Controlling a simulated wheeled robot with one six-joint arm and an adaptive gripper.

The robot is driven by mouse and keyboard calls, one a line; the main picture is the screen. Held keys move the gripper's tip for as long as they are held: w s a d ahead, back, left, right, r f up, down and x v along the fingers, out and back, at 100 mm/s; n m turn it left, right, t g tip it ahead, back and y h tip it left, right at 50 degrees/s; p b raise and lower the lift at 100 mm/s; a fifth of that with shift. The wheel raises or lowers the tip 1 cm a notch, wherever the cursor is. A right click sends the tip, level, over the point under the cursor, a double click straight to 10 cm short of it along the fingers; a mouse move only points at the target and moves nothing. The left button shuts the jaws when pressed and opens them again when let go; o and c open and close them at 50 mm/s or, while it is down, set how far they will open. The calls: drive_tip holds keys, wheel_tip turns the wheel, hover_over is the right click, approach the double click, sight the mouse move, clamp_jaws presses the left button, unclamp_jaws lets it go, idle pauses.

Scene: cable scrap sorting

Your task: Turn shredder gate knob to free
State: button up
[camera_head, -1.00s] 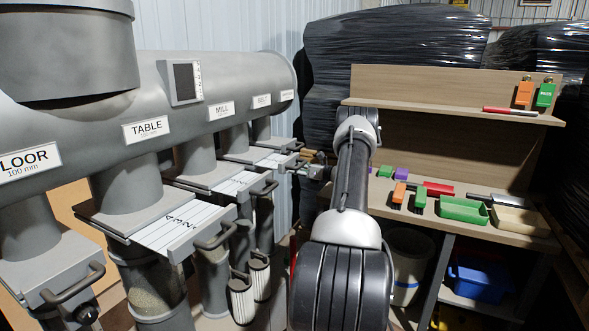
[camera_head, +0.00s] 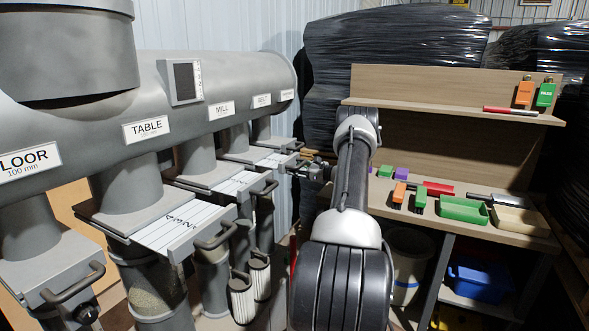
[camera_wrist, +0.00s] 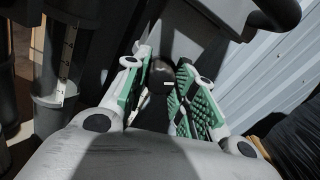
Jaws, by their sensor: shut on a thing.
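In the wrist view my gripper (camera_wrist: 160,95) has its two green-padded fingers on either side of a dark round knob (camera_wrist: 161,66) with a small white mark. The gripper is shut on this knob. In the head view my gripper (camera_head: 305,170) is small and reaches left to the far end of the row of gates, beside the farthest gate (camera_head: 281,144). The label (camera_head: 287,95) above that gate is too small to read surely. The knob cannot be made out in the head view, so its setting is unclear.
Nearer gates carry labels TABLE (camera_head: 146,129) and MILL (camera_head: 221,110), with dark handles jutting toward my arm. A wooden workbench (camera_head: 520,228) with trays and brushes stands at the right. A corrugated wall (camera_wrist: 285,60) is close by the gripper.

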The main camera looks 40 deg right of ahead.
drive_tip(key=n, duration=1.2)
idle(0.7)
drive_tip(key=o, duration=1)
drive_tip(key=shift+o, duration=0.2)
drive_tip(key=v, duration=1.2)
drive_tip(key=shift+f, duration=0.1)
